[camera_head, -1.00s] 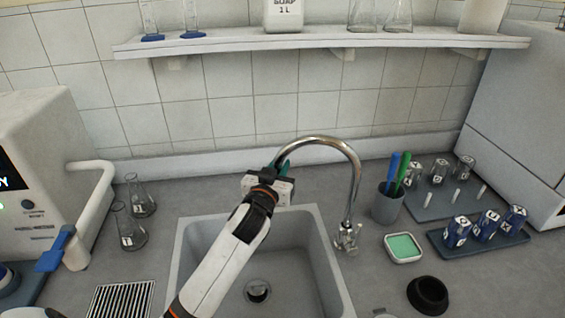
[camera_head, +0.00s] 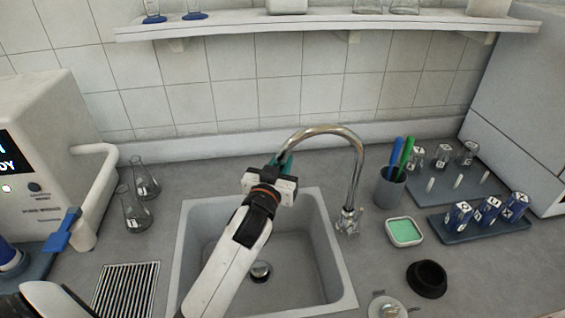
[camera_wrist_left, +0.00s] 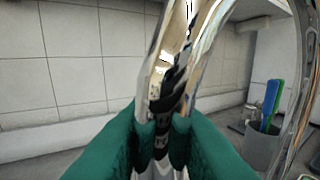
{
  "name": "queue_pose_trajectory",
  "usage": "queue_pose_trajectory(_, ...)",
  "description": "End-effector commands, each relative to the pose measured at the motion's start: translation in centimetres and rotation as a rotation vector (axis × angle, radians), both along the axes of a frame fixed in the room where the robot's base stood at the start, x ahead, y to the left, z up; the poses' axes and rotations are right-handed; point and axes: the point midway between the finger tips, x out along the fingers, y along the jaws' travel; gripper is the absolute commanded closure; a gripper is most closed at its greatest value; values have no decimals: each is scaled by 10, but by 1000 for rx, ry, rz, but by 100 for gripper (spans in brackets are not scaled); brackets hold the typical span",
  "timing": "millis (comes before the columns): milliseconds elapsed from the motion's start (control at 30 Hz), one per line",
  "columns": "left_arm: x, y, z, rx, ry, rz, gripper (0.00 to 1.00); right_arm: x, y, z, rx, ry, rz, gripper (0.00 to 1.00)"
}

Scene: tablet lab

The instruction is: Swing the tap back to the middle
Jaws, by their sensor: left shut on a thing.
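The chrome tap (camera_head: 359,160) stands by the right edge of the sink (camera_head: 340,270). Its curved spout arches up and to the left, and its end is above the back part of the sink. My left gripper (camera_head: 284,163) is at the spout's end, with its green fingers on either side of it. In the left wrist view both fingers (camera_wrist_left: 162,125) are shut on the chrome spout (camera_wrist_left: 172,60). The spout's tip is partly hidden by the gripper. My right gripper is not in view.
Two flasks (camera_head: 137,210) stand left of the sink. A shelf (camera_head: 320,27) runs above. The sink basin is clear.

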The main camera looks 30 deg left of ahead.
Motion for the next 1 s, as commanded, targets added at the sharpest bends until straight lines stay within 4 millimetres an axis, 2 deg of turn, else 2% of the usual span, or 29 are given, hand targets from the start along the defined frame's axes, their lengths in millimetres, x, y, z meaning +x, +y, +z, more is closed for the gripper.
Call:
queue_pose_trajectory(33,0,2,0,-1,0,3,74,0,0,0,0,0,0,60)
queue_pose_trajectory(133,0,1,0,0,0,3,58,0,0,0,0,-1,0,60)
queue_pose_trajectory(400,-1,1,0,0,0,1,58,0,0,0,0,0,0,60)
queue_pose_trajectory(533,-9,-1,-2,-1,1,1,58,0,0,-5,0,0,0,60)
queue_pose_trajectory(667,-31,-5,-4,-1,1,1,58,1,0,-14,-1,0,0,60)
queue_pose_trajectory(1000,-99,-17,-3,-2,1,3,58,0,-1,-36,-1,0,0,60)
